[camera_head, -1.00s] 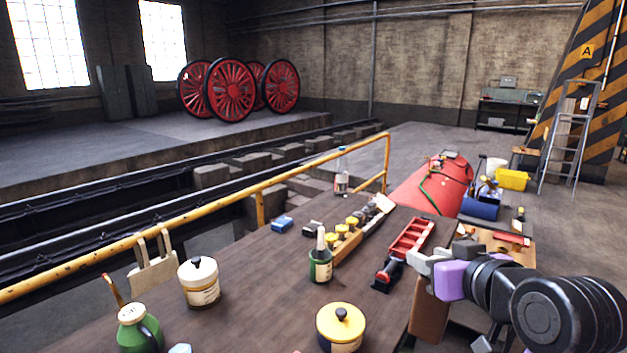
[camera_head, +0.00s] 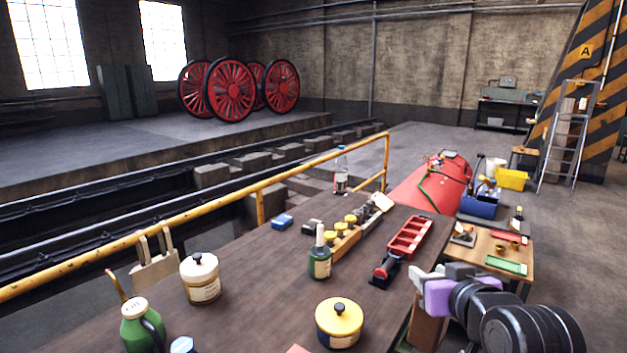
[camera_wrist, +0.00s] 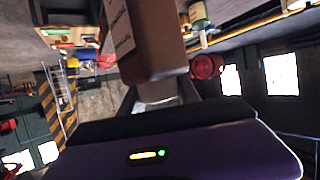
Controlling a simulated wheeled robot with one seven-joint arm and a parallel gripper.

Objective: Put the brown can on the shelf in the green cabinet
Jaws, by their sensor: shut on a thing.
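The brown can (camera_wrist: 148,38) fills the upper middle of the wrist view, with a pale label on its left side. It also shows below my gripper in the head view (camera_head: 428,328), by the workbench's right edge. My gripper (camera_head: 421,285) is shut on the can and holds it; in the wrist view a grey finger (camera_wrist: 160,92) meets its end. The contact on the far side is hidden. I cannot make out a green cabinet with a shelf for certain in either view.
The dark workbench (camera_head: 265,300) carries a cream pot (camera_head: 200,283), a yellow-lidded pot (camera_head: 339,322), a green bottle (camera_head: 319,262) and a red tray (camera_head: 409,237). A small wooden table (camera_head: 483,257) stands right of it. A yellow railing (camera_head: 225,203) runs behind. Open floor lies at right.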

